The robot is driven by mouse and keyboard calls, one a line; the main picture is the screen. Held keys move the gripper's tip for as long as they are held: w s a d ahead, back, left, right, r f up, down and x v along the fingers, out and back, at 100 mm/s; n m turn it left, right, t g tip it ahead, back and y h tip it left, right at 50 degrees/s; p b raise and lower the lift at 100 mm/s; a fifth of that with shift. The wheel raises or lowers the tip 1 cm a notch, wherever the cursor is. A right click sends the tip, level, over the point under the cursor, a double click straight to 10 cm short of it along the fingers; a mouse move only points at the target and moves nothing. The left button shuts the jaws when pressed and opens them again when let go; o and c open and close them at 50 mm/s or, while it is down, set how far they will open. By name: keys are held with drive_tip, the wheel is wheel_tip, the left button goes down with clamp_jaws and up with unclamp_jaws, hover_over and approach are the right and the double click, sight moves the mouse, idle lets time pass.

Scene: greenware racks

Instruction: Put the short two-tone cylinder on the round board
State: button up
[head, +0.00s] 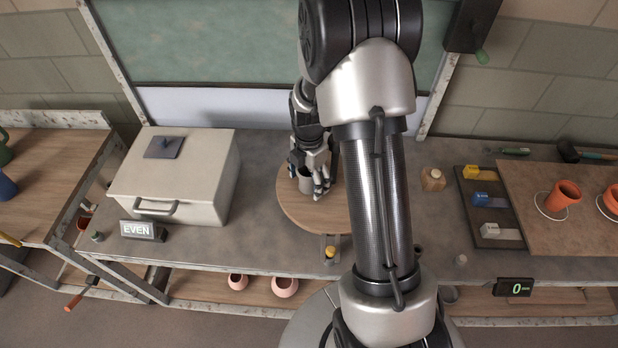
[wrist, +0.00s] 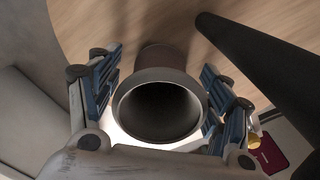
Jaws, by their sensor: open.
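The short two-tone cylinder (head: 305,184) has a grey upper part and shows partly behind my fingers over the round wooden board (head: 300,215). In the wrist view the cylinder (wrist: 160,104) shows its open grey rim, dark inside and a brownish lower part. It looks upright on the board; its base is hidden. My gripper (head: 313,184) is low over the board, with its fingers open on either side of the cylinder. In the wrist view gaps show between the fingers and the cylinder's wall.
A pale lidded box (head: 180,180) with an EVEN sign (head: 142,230) stands to the left. A small yellow-topped item (head: 330,252) is at the board's front.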

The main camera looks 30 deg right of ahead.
wheel_tip(320, 180, up, 13)
drive_tip(key=p, duration=0.4)
drive_tip(key=shift+f, duration=0.2)
drive_tip(key=s+a+r+m+t, duration=0.2)
drive_tip(key=s+a+r+m, duration=0.3)
drive_tip(key=s+r+m, duration=0.25)
drive_tip(key=s+a+r+m+t, duration=0.1)
drive_tip(key=s+a+r+m, duration=0.5)
drive_tip(key=r, duration=0.3)
drive_tip(key=s+a+r+m+t, duration=0.1)
drive_tip(key=s+a+m, duration=0.1)
drive_tip(key=s+m, duration=0.4)
drive_tip(key=shift+s+a+m+t, duration=0.2)
drive_tip(key=shift+s+m+t, duration=0.15)
drive_tip(key=shift+s, duration=0.5)
